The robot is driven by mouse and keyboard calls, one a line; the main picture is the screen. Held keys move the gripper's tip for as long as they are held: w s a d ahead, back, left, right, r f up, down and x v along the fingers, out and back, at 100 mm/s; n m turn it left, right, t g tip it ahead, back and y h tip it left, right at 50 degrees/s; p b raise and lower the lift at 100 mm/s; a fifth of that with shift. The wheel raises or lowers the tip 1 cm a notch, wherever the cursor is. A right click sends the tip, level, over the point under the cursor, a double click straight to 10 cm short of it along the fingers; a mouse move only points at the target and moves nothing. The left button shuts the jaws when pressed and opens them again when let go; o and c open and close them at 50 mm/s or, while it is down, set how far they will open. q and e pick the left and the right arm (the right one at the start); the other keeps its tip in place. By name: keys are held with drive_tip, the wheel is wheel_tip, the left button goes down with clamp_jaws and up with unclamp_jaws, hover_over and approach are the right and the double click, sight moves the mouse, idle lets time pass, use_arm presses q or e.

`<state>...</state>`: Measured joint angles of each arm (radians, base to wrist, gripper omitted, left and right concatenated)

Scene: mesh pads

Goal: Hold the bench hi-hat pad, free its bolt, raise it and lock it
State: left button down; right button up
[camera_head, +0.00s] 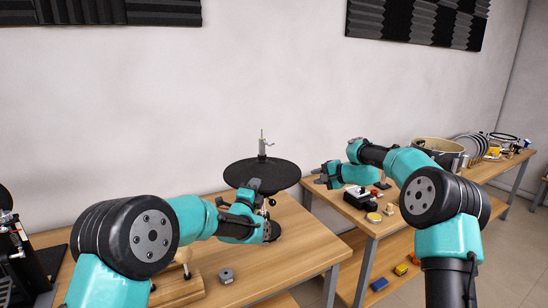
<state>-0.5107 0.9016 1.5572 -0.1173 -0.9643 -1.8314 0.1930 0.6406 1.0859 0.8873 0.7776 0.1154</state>
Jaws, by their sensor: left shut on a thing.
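The hi-hat pad (281,169) is a round black disc on the wooden bench (290,262). A metal rod with a small side bolt (263,145) rises from its middle. My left gripper (254,184) is at the pad's near edge and is shut on the pad; its fingers cover part of the rim. My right gripper (319,172) is just right of the pad, apart from it and pointing left. Its fingers are too small to tell open from shut. The stand under the pad is mostly hidden by the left arm.
A grey metal piece (227,275) and a wooden stand (178,284) sit on the near bench. A gap separates the benches.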

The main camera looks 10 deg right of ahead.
sight(273, 144)
drive_tip(key=w+d+t+h, duration=0.2)
drive_tip(key=w+d+h, duration=0.1)
drive_tip(key=d+h, duration=0.65)
drive_tip(key=w+r+n+t+y, duration=0.1)
drive_tip(key=w+r+n+t, duration=0.3)
drive_tip(key=r, duration=0.4)
drive_tip(key=s+a+r+n+g+y, duration=0.1)
drive_tip(key=s+a+n+g+y, duration=0.1)
drive_tip(key=a+n+y, duration=0.5)
drive_tip(key=s+a+r+n+g+y, duration=0.2)
drive_tip(key=a+n+g+y, duration=0.2)
drive_tip(key=a, duration=0.9)
drive_tip(key=n+y, duration=0.3)
drive_tip(key=shift+s+a+r+n, duration=0.25)
drive_tip(key=shift+s+a+n, duration=0.05)
drive_tip(key=shift+a+n, duration=0.1)
drive_tip(key=shift+n, duration=0.4)
